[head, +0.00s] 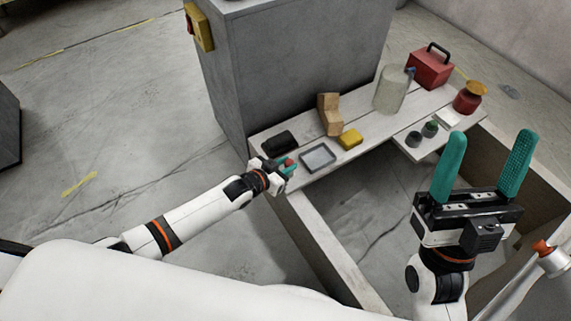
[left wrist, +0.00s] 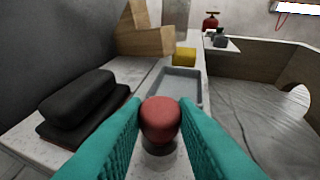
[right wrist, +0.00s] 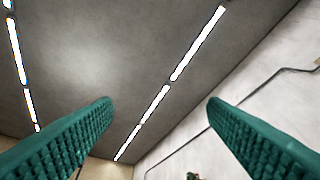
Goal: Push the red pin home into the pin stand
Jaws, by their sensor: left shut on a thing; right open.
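The red pin (left wrist: 160,119) has a rounded red head and sits between the teal fingers of my left gripper (left wrist: 160,128), which is shut on it. In the head view the pin (head: 288,161) shows as a small red spot at my left gripper (head: 285,165), at the near left end of the white bench. Below the head is a dark round part, likely the pin stand (left wrist: 160,147); how deep the pin sits in it is hidden. My right gripper (head: 490,165) is open, raised over the right side, and its wrist view (right wrist: 160,115) shows only ceiling and wall between the fingers.
A black block (head: 279,141), grey tray (head: 318,157), yellow block (head: 351,139) and wooden block (head: 329,114) stand near the left gripper. Farther right are a grey cylinder (head: 391,89), red toolbox (head: 430,68) and red jar (head: 468,98). A grey cabinet (head: 290,75) rises behind.

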